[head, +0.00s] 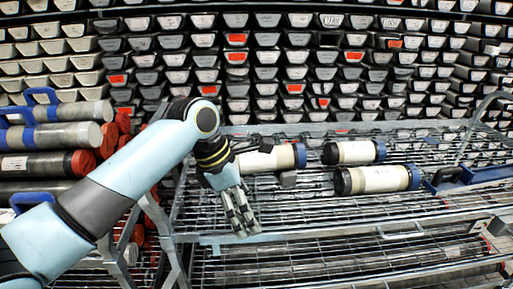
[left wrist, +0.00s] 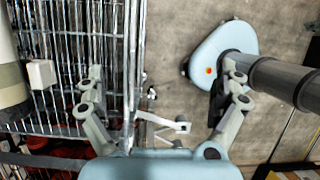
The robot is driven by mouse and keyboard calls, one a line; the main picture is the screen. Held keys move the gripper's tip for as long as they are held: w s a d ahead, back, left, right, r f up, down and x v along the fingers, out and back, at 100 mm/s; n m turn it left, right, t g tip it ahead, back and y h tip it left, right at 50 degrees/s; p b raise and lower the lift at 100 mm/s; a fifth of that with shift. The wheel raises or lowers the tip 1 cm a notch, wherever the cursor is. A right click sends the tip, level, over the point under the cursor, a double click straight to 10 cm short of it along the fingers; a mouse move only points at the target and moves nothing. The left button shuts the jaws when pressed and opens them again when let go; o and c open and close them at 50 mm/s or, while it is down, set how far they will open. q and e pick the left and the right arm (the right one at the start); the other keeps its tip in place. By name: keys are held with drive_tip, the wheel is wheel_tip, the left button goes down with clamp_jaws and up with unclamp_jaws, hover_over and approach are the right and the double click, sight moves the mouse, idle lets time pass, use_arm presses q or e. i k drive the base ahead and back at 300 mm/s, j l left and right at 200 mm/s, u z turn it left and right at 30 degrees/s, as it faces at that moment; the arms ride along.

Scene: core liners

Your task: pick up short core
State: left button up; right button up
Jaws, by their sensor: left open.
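Three pale cylindrical cores lie on the wire rack shelf (head: 300,212). A front right core (head: 383,179) has dark end caps. A left core (head: 262,160) has a blue band at its right end; my left arm partly hides it. My left gripper (head: 240,222) is open and empty, pointing down over the front left of the shelf, apart from the cores. In the left wrist view its fingers (left wrist: 164,72) are spread beside the rack edge, with nothing between them. My right gripper is not in view.
A small grey block (head: 288,179) is near the left core. A blue tool-like object (head: 470,177) lies at the shelf's right. Larger capped tubes (head: 50,164) are stacked at left. Trays (head: 300,60) fill the back wall. The shelf's front middle is clear.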

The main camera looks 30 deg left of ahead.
sight(293, 156)
drive_tip(key=i+j, duration=0.7)
drive_tip(key=j, duration=0.1)
